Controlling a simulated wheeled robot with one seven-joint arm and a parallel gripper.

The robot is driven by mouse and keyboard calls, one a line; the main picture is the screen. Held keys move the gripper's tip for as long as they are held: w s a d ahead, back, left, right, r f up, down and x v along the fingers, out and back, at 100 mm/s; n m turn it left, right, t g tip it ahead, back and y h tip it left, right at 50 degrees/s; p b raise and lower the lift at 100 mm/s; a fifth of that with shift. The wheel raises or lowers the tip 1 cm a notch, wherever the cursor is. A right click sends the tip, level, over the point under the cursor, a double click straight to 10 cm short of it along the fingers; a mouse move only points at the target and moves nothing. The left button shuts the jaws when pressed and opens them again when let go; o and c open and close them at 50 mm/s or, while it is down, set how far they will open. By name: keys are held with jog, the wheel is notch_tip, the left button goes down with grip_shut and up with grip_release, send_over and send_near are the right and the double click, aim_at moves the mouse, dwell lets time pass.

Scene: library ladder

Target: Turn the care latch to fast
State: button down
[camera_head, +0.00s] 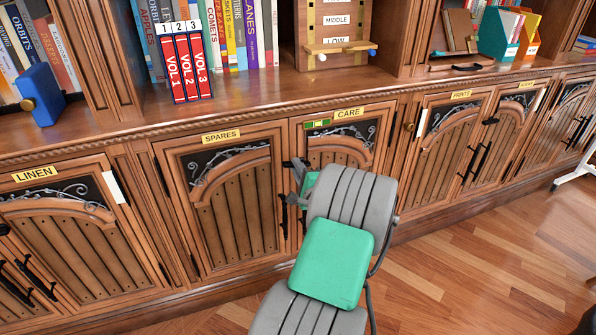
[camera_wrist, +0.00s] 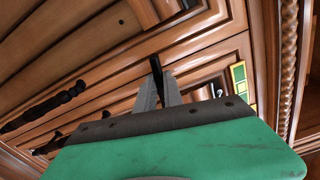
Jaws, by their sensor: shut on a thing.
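The care cupboard door (camera_head: 340,150) stands under the yellow CARE label (camera_head: 349,113) and is closed as far as I can see. The dark care latch (camera_head: 286,163) is at the door's left edge, beside the spares door. My gripper (camera_head: 298,172) is at the latch, and my arm hides much of the door. In the wrist view my gripper's two grey fingers (camera_wrist: 160,92) are shut on the black latch (camera_wrist: 156,64), which sticks out between their tips. A small green and yellow plate (camera_head: 318,124) is above the door; it also shows in the wrist view (camera_wrist: 238,85).
The spares door (camera_head: 228,200) is directly left, with a dark pull handle (camera_head: 284,217) near its right edge. The linen door (camera_head: 75,240) is farther left. Red volumes (camera_head: 185,68) stand on the shelf above. Wooden floor (camera_head: 470,250) is clear at the right.

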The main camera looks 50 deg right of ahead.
jog(key=shift+f+n+b, duration=0.3)
jog(key=shift+n+b, duration=0.4)
jog(key=shift+n, duration=0.5)
jog(key=c, duration=1.5)
grip_release()
jog(key=shift+o, duration=0.2)
jog(key=p+v, duration=0.1)
jog(key=v, duration=0.7)
jog(key=shift+w, duration=0.1)
